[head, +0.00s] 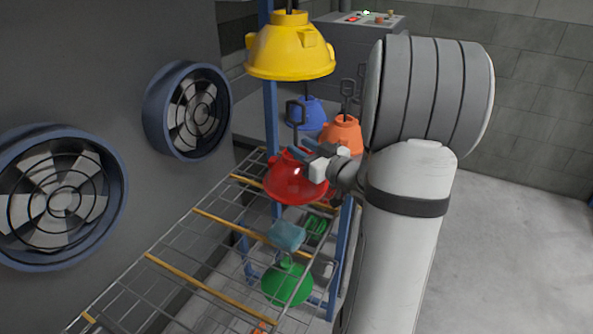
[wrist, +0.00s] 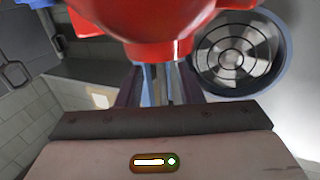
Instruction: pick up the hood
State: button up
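The red hood (head: 296,182), a shiny dome with a dark hook above it, hangs over the wire rack in the head view. My gripper (head: 304,150) comes in from the right at the hood's upper part. Its two blue-grey fingers look spread apart. In the wrist view the hood (wrist: 155,20) fills the top middle, and its narrow end hides the fingertips of my gripper (wrist: 158,78). I cannot tell whether the fingers touch the hood.
A yellow hood (head: 290,50) hangs above the red one. Orange (head: 342,135) and blue (head: 306,113) hoods hang behind it. A green hood (head: 287,284) is below, by the wire rack (head: 185,255). Two wall fans stand left; open floor (head: 520,250) lies right.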

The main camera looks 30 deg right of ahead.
jog(key=x, duration=0.4)
jog(key=shift+w+a, duration=0.2)
jog(key=shift+w, duration=0.15)
jog(key=shift+c, duration=0.5)
grip_shut()
dwell(0.6)
